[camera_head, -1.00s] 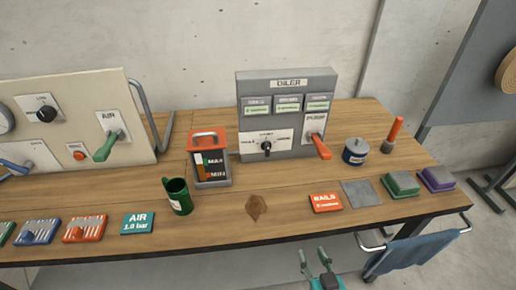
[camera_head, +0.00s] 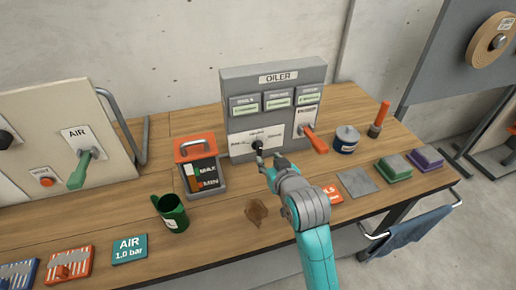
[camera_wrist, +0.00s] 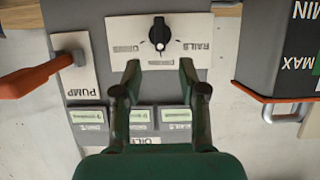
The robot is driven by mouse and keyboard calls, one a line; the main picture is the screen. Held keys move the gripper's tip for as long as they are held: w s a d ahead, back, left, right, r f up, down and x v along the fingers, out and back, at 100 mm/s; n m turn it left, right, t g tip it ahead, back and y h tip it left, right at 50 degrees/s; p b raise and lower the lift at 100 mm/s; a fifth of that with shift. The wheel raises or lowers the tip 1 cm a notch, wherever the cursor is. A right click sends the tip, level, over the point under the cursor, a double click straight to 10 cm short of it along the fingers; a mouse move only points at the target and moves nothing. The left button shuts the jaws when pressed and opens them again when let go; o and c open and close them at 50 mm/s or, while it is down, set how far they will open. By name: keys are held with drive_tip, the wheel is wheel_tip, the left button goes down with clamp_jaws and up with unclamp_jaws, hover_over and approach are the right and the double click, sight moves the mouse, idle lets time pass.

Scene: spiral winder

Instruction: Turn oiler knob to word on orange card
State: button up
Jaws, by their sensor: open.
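The grey oiler box (camera_head: 235,82) stands at the back of the table. Its black knob (camera_head: 257,145) sits on a white dial plate (camera_head: 240,138). In the upside-down wrist view the knob (camera_wrist: 159,30) has a white mark toward the plate's middle word, too blurred to read; RAILS (camera_wrist: 206,34) is printed at the right. My gripper (camera_head: 268,160) is in front of the knob, open and empty. In the wrist view its fingertips (camera_wrist: 160,67) are apart, with the knob beyond them, seemingly untouched. The orange card (camera_head: 332,191) is partly hidden by my arm; earlier it read RAILS.
A red pump lever (camera_head: 316,141) sticks out right of the knob. An orange-handled MAX/MIN container (camera_head: 200,170) and a green mug (camera_head: 172,212) stand to the left. A blue-grey pot (camera_head: 346,140) stands to the right.

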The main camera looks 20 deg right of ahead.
sight(260, 150)
drive_tip(key=x, duration=0.9)
drive_tip(key=shift+w+f, duration=0.15)
drive_tip(key=shift+w, duration=0.1)
clamp_jaws()
